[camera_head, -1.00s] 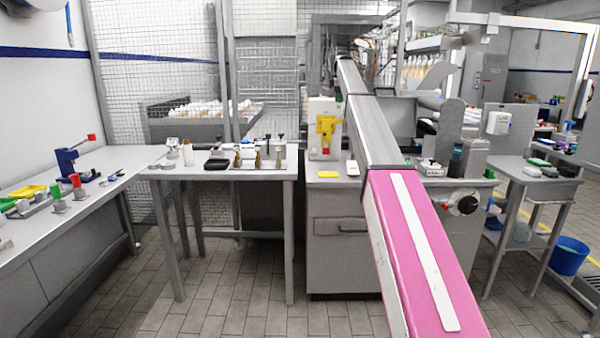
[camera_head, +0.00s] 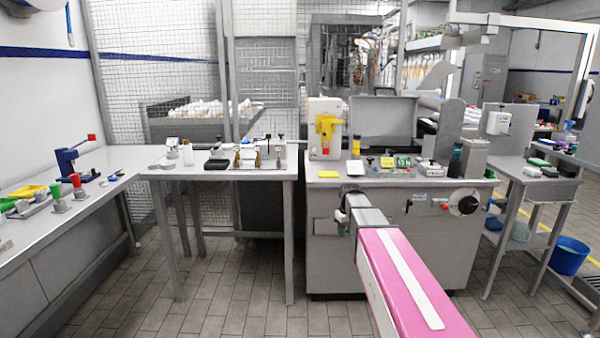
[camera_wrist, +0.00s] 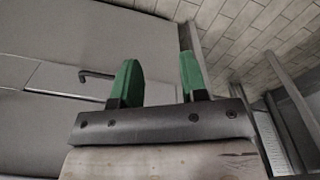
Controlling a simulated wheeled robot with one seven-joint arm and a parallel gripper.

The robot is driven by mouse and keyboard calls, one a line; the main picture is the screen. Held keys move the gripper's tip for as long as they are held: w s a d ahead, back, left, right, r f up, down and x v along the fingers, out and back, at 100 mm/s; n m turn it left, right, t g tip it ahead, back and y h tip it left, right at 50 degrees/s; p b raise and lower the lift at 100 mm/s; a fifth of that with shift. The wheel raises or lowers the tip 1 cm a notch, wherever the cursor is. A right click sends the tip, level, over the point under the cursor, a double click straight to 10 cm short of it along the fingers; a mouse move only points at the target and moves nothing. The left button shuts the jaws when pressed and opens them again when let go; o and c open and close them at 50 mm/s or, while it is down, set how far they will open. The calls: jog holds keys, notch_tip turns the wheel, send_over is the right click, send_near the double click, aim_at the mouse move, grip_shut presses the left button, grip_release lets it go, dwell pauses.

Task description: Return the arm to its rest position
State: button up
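My arm, pink with a white strip and grey toward its far end (camera_head: 395,262), reaches forward low in front of the grey machine cabinet (camera_head: 420,235) in the head view. Its end is folded down below the cabinet top, and my gripper is hidden or too small to make out there. In the wrist view my gripper (camera_wrist: 160,80) shows two green fingers set well apart, with nothing between them. Beyond the fingers are the grey cabinet front with a dark handle (camera_wrist: 97,75) and the tiled floor.
A grey table (camera_head: 220,175) with small parts stands left of the cabinet. A long side table (camera_head: 100,172) runs along the left wall. A side stand (camera_head: 535,172) and a blue bucket (camera_head: 569,256) are at the right. The tiled floor (camera_head: 220,310) at front left is clear.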

jog(key=s+f+m, duration=0.2)
jog(key=s+f, duration=0.3)
jog(key=s, duration=0.7)
jog(key=s+f+m, duration=0.3)
jog(key=s+f, duration=0.2)
jog(key=s, duration=0.7)
jog(key=shift+s+f+g, duration=0.25)
jog(key=shift+s+g, duration=0.15)
